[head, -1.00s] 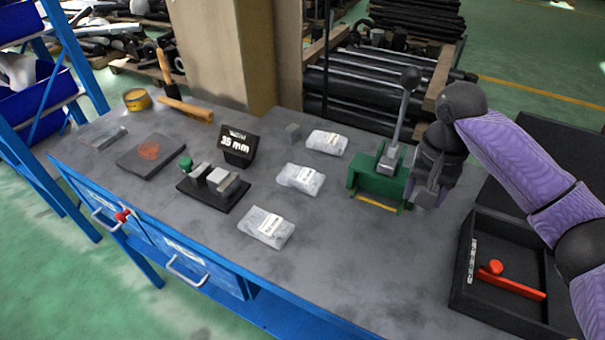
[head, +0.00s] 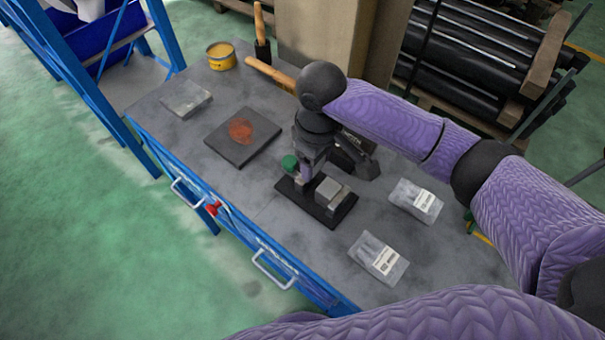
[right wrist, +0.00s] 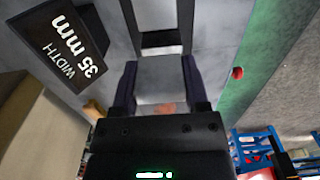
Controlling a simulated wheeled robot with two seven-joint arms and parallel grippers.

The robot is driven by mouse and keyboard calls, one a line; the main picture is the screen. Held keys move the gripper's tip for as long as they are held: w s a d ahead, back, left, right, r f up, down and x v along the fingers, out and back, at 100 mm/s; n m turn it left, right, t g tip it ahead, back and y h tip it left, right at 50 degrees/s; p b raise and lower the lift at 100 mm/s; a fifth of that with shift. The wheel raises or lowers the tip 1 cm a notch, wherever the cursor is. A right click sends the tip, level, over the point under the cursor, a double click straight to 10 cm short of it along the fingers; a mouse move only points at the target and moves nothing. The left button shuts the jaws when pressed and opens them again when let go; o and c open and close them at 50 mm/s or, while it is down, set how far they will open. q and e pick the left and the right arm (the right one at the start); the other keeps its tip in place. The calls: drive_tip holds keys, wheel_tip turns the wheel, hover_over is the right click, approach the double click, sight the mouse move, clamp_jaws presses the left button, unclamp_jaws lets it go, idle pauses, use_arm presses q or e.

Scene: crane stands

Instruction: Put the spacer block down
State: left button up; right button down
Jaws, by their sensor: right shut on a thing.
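My right gripper (head: 305,178) reaches down beside the black gauge fixture (head: 318,205), next to its green knob (head: 289,163). In the right wrist view the gripper (right wrist: 158,85) is shut on a grey block (right wrist: 158,72), the spacer block, with a dark finger on each side. The block's underside is hidden, so I cannot tell whether it touches anything. In the head view the gripper largely hides it. A grey metal block (head: 331,190) sits on the fixture. The left gripper is not in view.
A "35 mm" sign (right wrist: 65,42) stands close to the gripper. Bagged parts (head: 378,258) lie right of the fixture. A dark plate with a rusty patch (head: 242,137), a yellow tin (head: 221,56) and a hammer are at left and back. The bench's front edge is near.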

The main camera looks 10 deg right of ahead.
sight(316, 183)
wheel_tip(316, 183, down, 7)
drive_tip(key=shift+s+d+f+b, duration=0.1)
drive_tip(key=shift+s+b, duration=0.05)
drive_tip(key=shift+b, duration=0.95)
drive_tip(key=shift+c, duration=0.4)
unclamp_jaws()
wheel_tip(316, 183, up, 12)
drive_tip(key=p, duration=0.4)
